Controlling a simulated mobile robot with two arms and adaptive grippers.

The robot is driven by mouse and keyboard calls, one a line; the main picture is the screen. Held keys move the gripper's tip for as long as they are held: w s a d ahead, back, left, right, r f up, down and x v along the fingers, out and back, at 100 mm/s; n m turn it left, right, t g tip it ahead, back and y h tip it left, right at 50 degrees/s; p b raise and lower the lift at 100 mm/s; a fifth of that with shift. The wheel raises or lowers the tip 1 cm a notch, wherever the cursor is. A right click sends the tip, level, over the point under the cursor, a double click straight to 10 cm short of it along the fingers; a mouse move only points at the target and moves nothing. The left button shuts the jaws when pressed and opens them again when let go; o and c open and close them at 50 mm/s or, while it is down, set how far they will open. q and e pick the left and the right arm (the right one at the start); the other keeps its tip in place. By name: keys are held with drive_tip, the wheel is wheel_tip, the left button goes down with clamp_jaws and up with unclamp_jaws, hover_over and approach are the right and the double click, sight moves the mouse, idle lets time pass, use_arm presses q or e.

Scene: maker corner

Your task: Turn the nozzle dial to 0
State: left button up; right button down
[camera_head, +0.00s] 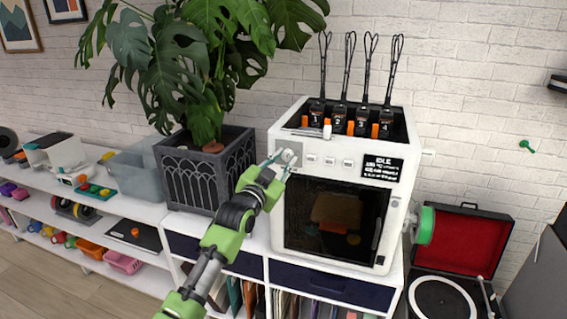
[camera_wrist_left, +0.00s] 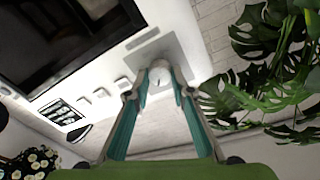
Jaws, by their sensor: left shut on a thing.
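A white 3D printer (camera_head: 400,195) stands on the shelf unit, with a dark window and a small display (camera_head: 382,168) reading IDLE on its front. The nozzle dial (camera_head: 289,157) is a round pale knob at the upper left of the front panel. My left gripper (camera_head: 280,162) reaches up to it from the left. In the left wrist view the dial (camera_wrist_left: 159,74) sits between the two fingertips, and the gripper is shut on it. A small dark mark shows on the dial, but its setting cannot be read. My right gripper is not in view.
A large potted plant (camera_head: 205,172) stands close left of the printer. Several numbered black units with cables stick up from the printer's top (camera_head: 339,122). A green spool (camera_head: 426,225) is on its right side, near an open red-lined record player (camera_head: 462,244).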

use_arm(q)
drive_tip(key=n, duration=0.4)
drive_tip(key=shift+f, duration=0.1)
drive_tip(key=shift+n+t+y, duration=0.3)
drive_tip(key=shift+n+y, duration=0.1)
drive_tip(key=shift+n, duration=1.5)
drive_tip(key=o, duration=1.1)
drive_tip(key=shift+s, duration=0.1)
drive_tip(key=v, duration=1.2)
